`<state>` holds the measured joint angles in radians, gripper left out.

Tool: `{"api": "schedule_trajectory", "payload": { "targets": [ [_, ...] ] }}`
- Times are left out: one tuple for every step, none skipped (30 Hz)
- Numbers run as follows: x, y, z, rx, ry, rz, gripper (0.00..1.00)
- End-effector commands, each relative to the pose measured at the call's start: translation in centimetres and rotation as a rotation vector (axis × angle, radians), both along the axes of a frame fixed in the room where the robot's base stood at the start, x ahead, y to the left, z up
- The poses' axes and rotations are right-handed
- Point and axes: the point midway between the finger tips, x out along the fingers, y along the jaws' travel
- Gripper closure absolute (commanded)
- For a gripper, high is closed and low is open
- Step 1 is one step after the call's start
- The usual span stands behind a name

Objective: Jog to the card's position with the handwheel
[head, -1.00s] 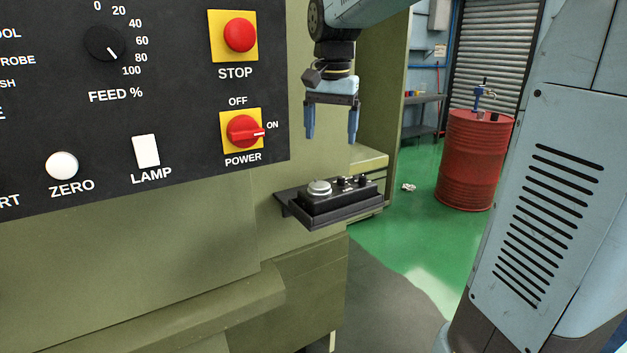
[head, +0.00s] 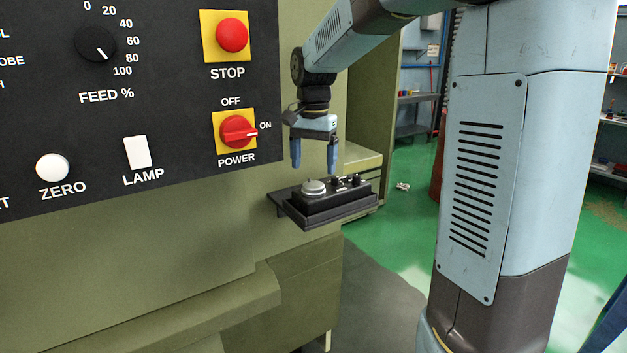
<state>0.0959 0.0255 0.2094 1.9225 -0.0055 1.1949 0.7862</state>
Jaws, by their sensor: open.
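The jog pendant (head: 336,205), a black box on a small dark shelf, sticks out from the green machine's side. On its top is a round silver handwheel (head: 314,187), with small black knobs (head: 346,181) to its right. My gripper (head: 314,168) hangs pointing down just above the pendant, its two blue fingers apart and empty. In the picture the fingers sit over and behind the handwheel; I cannot tell how much height is between them. No card is in view.
The black control panel (head: 180,110) fills the upper left, with a red STOP button (head: 232,35), a POWER switch (head: 238,131) pointing at ON, a FEED knob (head: 95,44), a LAMP switch (head: 137,152) and a white ZERO button (head: 53,167). Green floor lies open behind.

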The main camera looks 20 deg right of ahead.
Motion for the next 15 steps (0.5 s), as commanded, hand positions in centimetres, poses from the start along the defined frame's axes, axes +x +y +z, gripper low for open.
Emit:
{"api": "schedule_trajectory", "payload": {
  "targets": [
    [0.0, 0.0, -0.9, 0.0, 0.003, 0.0, 0.16],
    [0.0, 0.0, -1.4, 0.0, 0.004, 0.0, 0.16],
    [0.0, 0.0, -2.0, 0.0, 0.002, 0.0, 0.16],
    [0.0, 0.0, -2.4, 0.0, 0.002, 0.0, 0.16],
    [-0.1, 0.0, -2.8, 0.0, 0.002, 0.0, 0.16],
    [0.0, 0.0, -3.3, 0.0, 0.001, 0.0, 0.16],
    [0.0, 0.0, -3.6, 0.0, 0.001, 0.0, 0.16],
    [0.0, 0.0, -3.9, 0.0, 0.001, 0.0, 0.16],
    [0.0, 0.0, -4.3, 0.001, 0.001, 0.0, 0.16],
    [0.0, 0.0, -4.5, 0.0, 0.0, 0.0, 0.16],
    [0.0, 0.0, -4.7, 0.0, 0.0, 0.0, 0.16],
    [0.0, 0.0, -4.9, 0.001, 0.001, 0.0, 0.16],
    [0.0, 0.0, -5.0, 0.001, 0.001, 0.0, 0.16],
    [0.0, 0.0, -5.1, 0.001, 0.001, 0.0, 0.16],
    [0.0, 0.0, -5.1, 0.0, 0.0, 0.0, 0.16]
  ]
}}
